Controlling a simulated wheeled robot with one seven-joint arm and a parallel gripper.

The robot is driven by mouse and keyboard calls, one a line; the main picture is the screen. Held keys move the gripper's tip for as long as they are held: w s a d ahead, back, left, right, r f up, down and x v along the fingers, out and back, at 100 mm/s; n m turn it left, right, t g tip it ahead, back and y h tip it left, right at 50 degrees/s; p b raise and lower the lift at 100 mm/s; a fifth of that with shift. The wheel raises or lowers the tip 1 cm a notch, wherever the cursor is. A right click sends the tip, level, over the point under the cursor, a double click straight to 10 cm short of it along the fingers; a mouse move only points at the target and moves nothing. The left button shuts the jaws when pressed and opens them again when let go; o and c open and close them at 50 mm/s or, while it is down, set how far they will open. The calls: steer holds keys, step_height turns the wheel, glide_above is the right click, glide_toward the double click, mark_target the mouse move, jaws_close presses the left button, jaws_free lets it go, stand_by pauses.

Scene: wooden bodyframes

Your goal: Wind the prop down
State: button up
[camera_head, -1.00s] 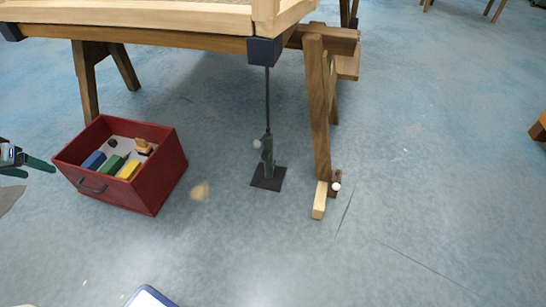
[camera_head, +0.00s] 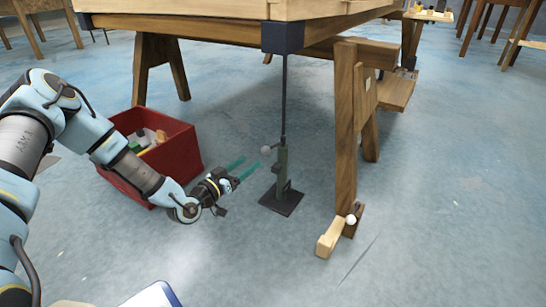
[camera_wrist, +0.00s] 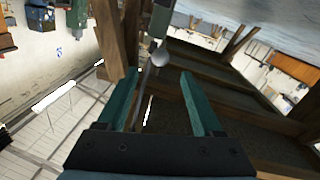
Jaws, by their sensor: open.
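The prop (camera_head: 283,165) stands upright on a dark square base plate (camera_head: 281,198), its thin dark rod reaching up to the black corner block (camera_head: 283,37) of the wooden frame. A grey ball knob (camera_head: 266,150) sticks out from the left of its green body. My gripper (camera_head: 240,172), with green fingers, is open and empty just left of the prop, apart from it.
A red box (camera_head: 180,155) with coloured blocks stands left of the prop, behind my arm. A wooden trestle leg (camera_head: 346,140) with a wooden foot (camera_head: 328,238) stands to its right. The wooden frame (camera_head: 200,24) hangs above.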

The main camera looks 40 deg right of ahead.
mark_target(263, 153)
steer(key=d+b, duration=0.1)
steer(key=d, duration=0.1)
steer(key=w+d+b, duration=0.1)
steer(key=d, duration=0.2)
steer(key=d+b, duration=0.1)
steer(key=d, duration=0.2)
steer(key=shift+w+d+f, duration=0.1)
steer(key=shift+w+d, duration=0.05)
steer(key=shift+d, duration=0.05)
steer(key=shift+w+d+b, duration=0.1)
steer(key=shift+d+b, duration=0.25)
steer(key=shift+d, duration=0.25)
steer(key=shift+c, duration=0.4)
jaws_close()
